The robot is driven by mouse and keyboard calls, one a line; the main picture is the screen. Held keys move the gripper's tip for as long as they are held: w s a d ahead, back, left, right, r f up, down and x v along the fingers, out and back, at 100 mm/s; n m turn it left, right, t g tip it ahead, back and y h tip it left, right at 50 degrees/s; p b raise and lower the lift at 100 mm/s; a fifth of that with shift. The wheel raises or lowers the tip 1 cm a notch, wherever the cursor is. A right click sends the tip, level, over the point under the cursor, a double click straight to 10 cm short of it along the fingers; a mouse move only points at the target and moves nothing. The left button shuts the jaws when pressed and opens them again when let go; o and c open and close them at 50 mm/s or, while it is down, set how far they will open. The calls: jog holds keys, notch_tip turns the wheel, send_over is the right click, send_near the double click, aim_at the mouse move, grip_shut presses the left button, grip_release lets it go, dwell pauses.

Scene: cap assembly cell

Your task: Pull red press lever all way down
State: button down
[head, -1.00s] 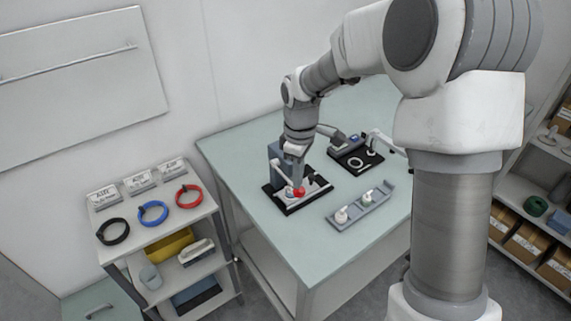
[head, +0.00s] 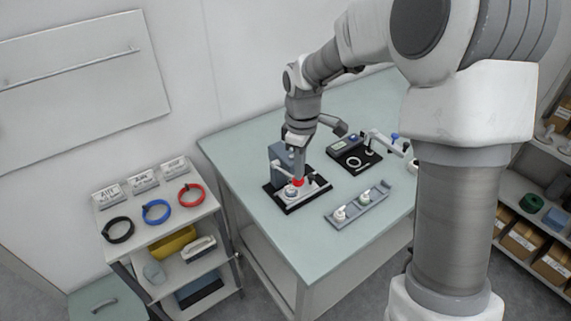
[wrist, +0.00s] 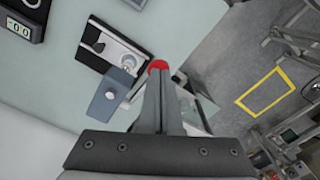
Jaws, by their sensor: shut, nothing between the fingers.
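The red lever knob (head: 298,182) shows at the press, just below my gripper (head: 299,176) in the head view. In the wrist view, the red knob (wrist: 157,65) peeks out just past the tips of my gripper (wrist: 158,73), which partly hide it. My gripper is shut and empty, pointing down, its tips at the knob; I cannot tell whether they touch it. The press has a grey column (wrist: 113,92) and a black base (head: 286,205). A white round part (head: 290,191) sits on the base beside the knob. The lever bar is mostly hidden.
A grey tray (head: 356,211) with white parts lies right of the press. A black device with a display (head: 344,145) stands behind it. A cart (head: 133,238) with black, blue and red rings is at the left. The table's front (head: 290,245) is clear.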

jog(key=shift+r+p, duration=0.5)
jog(key=shift+r, duration=0.55)
notch_tip(320, 180, up, 5)
jog(key=p, duration=0.4)
jog(key=s+d+r+m+t, duration=0.3)
jog(key=s+d+r+m, duration=0.3)
jog(key=s+r, duration=0.5)
jog(key=s+d+r+m+t+b, duration=0.1)
jog(key=s+d+r+m+t, duration=0.1)
jog(key=s+m, duration=0.4)
jog(key=s+d, duration=0.1)
jog(key=s, duration=0.4)
jog(key=shift+s+m+t, duration=0.3)
jog(key=shift+m, duration=0.1)
